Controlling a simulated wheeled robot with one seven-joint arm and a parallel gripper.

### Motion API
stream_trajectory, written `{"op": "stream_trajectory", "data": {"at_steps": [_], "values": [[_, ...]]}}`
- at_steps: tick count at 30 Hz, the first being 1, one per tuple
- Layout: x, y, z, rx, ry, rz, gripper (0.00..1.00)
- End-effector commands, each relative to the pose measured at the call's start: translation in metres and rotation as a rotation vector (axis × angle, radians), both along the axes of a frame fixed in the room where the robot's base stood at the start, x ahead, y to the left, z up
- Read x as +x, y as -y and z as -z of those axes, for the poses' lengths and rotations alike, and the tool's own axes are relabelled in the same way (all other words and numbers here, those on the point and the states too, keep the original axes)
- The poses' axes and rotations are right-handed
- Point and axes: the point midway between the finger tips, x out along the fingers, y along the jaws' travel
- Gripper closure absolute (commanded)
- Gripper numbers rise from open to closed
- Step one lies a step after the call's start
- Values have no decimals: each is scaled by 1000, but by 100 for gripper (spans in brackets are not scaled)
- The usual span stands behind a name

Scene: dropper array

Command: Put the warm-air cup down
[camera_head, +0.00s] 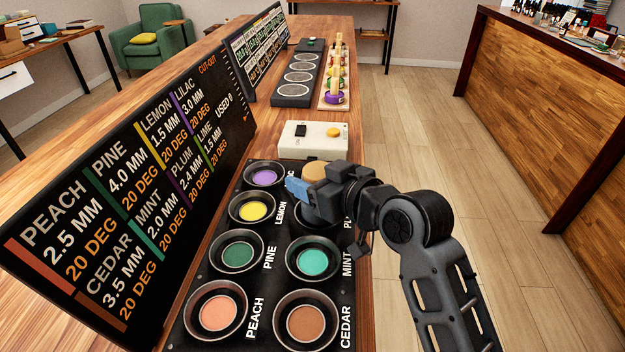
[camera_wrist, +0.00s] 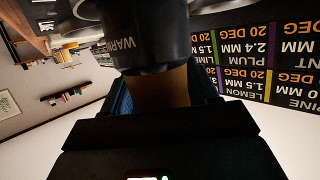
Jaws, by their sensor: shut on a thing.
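My gripper (camera_head: 312,184) is shut on the tan knob (camera_head: 317,170) of the warm-air cup. In the wrist view the knob (camera_wrist: 166,88) sits between the blue finger pads, and the cup's dark body (camera_wrist: 150,35) shows part of a "WARM" label. In the head view the gripper and cup are over the right column of the black well tray (camera_head: 262,265), around the plum well. The plum colour and the lime well are hidden. I cannot tell whether the cup touches the tray.
Lilac (camera_head: 264,175), lemon (camera_head: 253,211), pine (camera_head: 238,255), mint (camera_head: 312,260), peach (camera_head: 217,313) and cedar (camera_head: 306,323) wells show uncovered. A white box (camera_head: 306,146) stands just behind. The settings board (camera_head: 125,195) leans along the left. Floor is open at right.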

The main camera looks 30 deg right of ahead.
Motion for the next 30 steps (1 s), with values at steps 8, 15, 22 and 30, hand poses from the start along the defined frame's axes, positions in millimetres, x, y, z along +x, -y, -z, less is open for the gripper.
{"op": "stream_trajectory", "data": {"at_steps": [8,15,22,30], "values": [[0,0,6,0,3,0,82],[0,0,10,0,1,0,39],[0,0,9,0,1,0,17],[0,0,8,0,1,0,16]]}}
